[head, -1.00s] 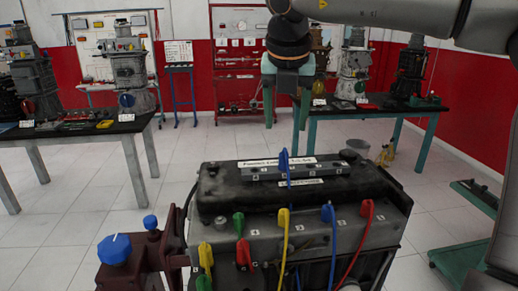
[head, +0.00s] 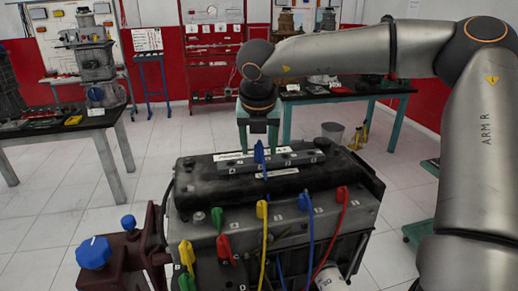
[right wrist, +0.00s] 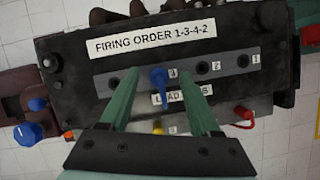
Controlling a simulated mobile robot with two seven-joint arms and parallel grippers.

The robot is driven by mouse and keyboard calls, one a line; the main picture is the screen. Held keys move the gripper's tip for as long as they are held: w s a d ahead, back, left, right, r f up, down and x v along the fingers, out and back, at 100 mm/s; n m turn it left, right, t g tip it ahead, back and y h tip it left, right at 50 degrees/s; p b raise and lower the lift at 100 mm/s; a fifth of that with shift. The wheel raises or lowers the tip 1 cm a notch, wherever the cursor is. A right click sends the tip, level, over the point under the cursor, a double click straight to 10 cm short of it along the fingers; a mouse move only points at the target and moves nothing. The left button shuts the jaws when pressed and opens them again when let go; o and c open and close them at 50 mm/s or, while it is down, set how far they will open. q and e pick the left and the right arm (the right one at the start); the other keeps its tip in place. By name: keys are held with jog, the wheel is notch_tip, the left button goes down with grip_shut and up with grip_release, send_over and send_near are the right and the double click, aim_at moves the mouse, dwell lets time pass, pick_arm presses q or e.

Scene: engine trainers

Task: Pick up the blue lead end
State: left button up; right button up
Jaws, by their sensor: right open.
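In the right wrist view this blue lead end (right wrist: 159,78) shows between my fingers, with a gap on both sides. My right gripper (head: 258,145) is open, pointing down over the strip. It also shows in the right wrist view (right wrist: 158,80), with no contact visible. A second blue lead end (head: 306,203) is on the engine's front row, between a yellow lead end (head: 262,209) and a red one (head: 342,195). My left gripper is out of view.
The black engine (head: 200,180) fills the middle front. Green, yellow and red lead ends crowd its front left. A brown bracket with a blue knob (head: 94,252) stands at left. A table (head: 95,125) with engine parts stands behind left; the floor between is clear.

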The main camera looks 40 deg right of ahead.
jog(key=shift+w+d+f, duration=0.15)
jog(key=shift+w+f, duration=0.05)
jog(key=shift+f, duration=0.4)
grip_shut()
